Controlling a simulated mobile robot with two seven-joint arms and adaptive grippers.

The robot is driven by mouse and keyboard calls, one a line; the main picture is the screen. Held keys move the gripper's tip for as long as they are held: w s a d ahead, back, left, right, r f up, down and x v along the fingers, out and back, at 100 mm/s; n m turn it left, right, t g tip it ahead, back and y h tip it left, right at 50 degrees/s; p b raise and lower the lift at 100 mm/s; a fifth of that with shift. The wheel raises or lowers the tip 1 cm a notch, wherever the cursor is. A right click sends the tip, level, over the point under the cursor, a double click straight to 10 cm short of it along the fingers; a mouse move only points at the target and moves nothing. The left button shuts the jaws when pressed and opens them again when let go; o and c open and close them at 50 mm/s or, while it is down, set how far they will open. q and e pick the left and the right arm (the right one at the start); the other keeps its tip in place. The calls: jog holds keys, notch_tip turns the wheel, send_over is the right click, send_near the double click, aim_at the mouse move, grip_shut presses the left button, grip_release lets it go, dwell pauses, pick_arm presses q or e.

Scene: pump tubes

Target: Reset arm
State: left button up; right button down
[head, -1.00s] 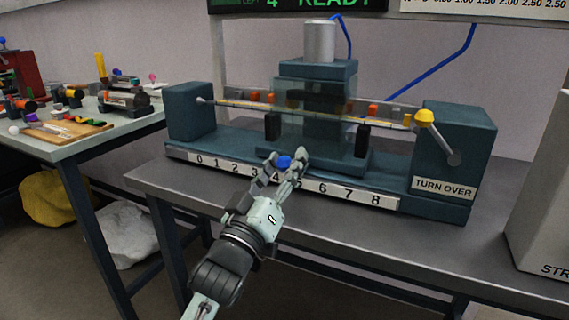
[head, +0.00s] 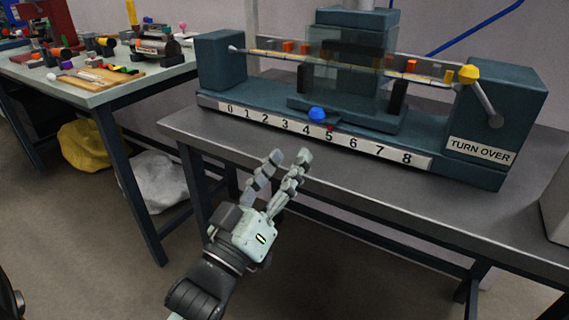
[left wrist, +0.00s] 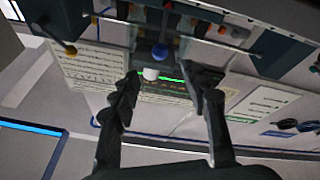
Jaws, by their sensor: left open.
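My left gripper (head: 284,168) is open and empty in the head view, in front of the grey bench's front edge and below the numbered strip. Its two fingers (left wrist: 165,80) also show spread apart in the left wrist view. The teal test machine (head: 225,85) stands on the bench, with a blue knob (head: 317,114) near its middle front, apart from my fingers. A yellow-knobbed lever (head: 469,72) is at the machine's right end, by the "TURN OVER" label. My right gripper is in neither view.
The grey bench (head: 190,122) has bare top in front of the machine. A second table (head: 100,97) at left holds a wooden board (head: 98,83) and several small parts. Yellow (head: 85,146) and white (head: 160,180) bags lie on the floor beneath.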

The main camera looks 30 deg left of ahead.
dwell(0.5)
pick_arm(q)
notch_tip(320, 180, down, 25)
jog(key=a+m+g+y, duration=0.1)
jog(key=a+m+g, duration=0.15)
jog(key=g, duration=0.75)
jog(key=s+a+f+m+g+y, duration=0.1)
jog(key=s+a+f+m+g, duration=0.1)
jog(key=s+f+g, duration=0.7)
jog(key=s+f+m, duration=0.1)
jog(key=s+f, duration=0.3)
jog(key=f, duration=0.4)
jog(key=shift+s+f+m+p, duration=0.35)
jog(key=shift+p, duration=0.05)
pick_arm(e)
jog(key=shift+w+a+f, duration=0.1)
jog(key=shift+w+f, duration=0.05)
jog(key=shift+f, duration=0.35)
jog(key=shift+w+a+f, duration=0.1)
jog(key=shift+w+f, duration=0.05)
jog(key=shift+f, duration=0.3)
pick_arm(q)
jog(key=shift+a, duration=0.1)
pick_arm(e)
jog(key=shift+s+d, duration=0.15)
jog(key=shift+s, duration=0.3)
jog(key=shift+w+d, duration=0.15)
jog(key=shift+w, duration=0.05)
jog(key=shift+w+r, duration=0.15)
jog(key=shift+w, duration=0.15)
